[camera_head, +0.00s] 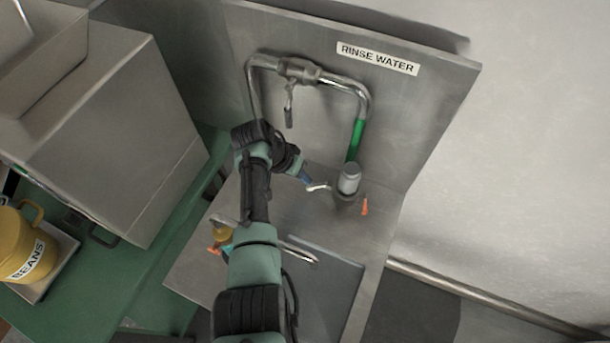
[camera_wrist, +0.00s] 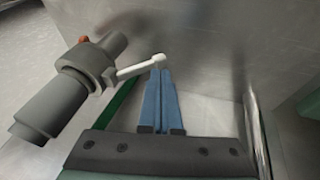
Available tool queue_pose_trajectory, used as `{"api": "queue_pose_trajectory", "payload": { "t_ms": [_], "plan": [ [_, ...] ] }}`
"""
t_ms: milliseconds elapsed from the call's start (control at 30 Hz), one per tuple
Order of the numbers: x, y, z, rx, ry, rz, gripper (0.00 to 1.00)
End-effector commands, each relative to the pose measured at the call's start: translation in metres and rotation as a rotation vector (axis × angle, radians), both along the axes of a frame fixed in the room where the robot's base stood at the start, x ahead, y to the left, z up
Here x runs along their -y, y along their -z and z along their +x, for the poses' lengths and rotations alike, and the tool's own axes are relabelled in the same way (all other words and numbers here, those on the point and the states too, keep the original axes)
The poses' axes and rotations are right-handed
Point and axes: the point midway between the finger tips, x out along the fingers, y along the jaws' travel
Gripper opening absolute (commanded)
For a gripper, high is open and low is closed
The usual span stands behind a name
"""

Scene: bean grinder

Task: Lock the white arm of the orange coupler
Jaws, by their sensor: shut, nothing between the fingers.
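A grey cylindrical coupler (camera_head: 349,180) stands at the foot of the green pipe section on the steel counter, with an orange part (camera_head: 365,206) beside it. Its white arm (camera_head: 319,187) sticks out to the left towards my gripper (camera_head: 307,180). In the wrist view the coupler (camera_wrist: 70,90) is at left, with a bit of orange (camera_wrist: 83,39) at its end. The white arm (camera_wrist: 138,68) reaches right, and its round tip is right by my blue fingertips (camera_wrist: 161,72). My fingers are shut together and empty. I cannot tell whether they touch the arm.
A bent metal pipe (camera_head: 345,83) with a valve handle (camera_head: 289,105) rises behind my arm, under a "RINSE WATER" label (camera_head: 377,58). A second fitting with orange ends (camera_head: 213,249) is at lower left. A yellow beans container (camera_head: 22,245) stands at far left. The steel backsplash closes off the back.

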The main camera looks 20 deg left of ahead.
Motion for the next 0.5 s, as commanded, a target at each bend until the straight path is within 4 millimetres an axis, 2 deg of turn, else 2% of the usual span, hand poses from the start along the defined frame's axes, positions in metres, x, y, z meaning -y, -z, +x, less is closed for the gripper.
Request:
{"api": "queue_pose_trajectory", "payload": {
  "t_ms": [500],
  "plan": [
    [0.0058, 0.0054, -0.0003, 0.000, 0.000, 0.000, 0.00]
  ]
}}
